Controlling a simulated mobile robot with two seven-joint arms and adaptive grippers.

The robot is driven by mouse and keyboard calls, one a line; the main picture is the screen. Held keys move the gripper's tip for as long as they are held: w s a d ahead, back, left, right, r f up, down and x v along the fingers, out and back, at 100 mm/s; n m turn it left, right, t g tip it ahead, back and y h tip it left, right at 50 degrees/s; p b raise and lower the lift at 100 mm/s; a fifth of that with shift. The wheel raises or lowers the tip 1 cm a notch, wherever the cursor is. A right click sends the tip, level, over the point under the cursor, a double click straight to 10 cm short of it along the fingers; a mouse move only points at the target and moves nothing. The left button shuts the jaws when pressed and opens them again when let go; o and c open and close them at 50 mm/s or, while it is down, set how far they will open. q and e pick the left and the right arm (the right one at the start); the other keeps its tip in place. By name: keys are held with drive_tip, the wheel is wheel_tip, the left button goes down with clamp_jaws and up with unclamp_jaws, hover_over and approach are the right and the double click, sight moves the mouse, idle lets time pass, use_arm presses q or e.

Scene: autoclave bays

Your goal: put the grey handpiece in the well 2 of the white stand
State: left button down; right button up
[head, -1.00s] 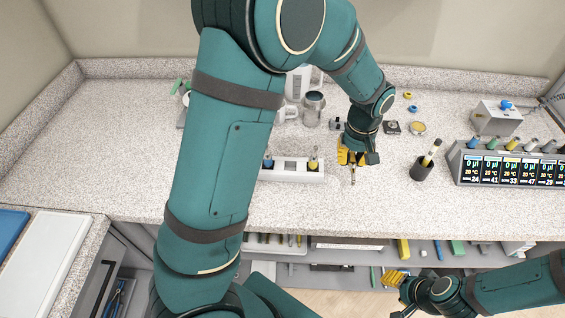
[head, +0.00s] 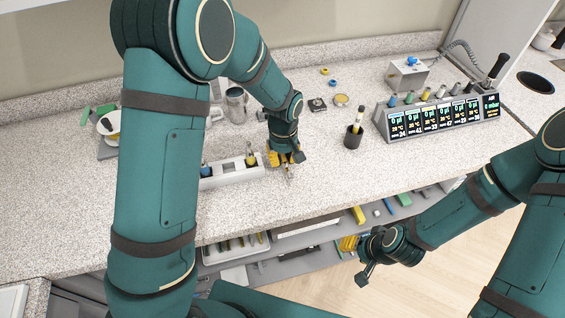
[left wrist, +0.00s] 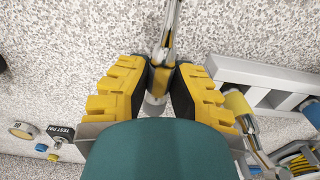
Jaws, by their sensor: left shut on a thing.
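My left gripper (head: 286,158) is shut on the grey handpiece (head: 289,173), just right of the white stand (head: 235,179). In the left wrist view the grey handpiece (left wrist: 168,38) runs between the yellow fingers (left wrist: 158,85). The white stand (left wrist: 275,72) lies to their right, apart from the handpiece. A blue-collared handpiece (head: 206,168) stands in the stand's left part and a yellow-collared one (head: 251,159) near its right end. The openings between them look empty. My right gripper (head: 349,243) is low, in front of the counter; its jaw opening is unclear.
A dark cup (head: 353,138) with a tool stands right of my left gripper, before a display unit (head: 440,117). A metal jug (head: 236,107) stands behind the stand. The counter in front of the stand is clear. A shelf with several items lies below.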

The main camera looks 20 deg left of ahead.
use_arm(q)
drive_tip(key=shift+f, duration=1.25)
drive_tip(key=shift+f, duration=0.1)
drive_tip(key=c, duration=1)
unclamp_jaws()
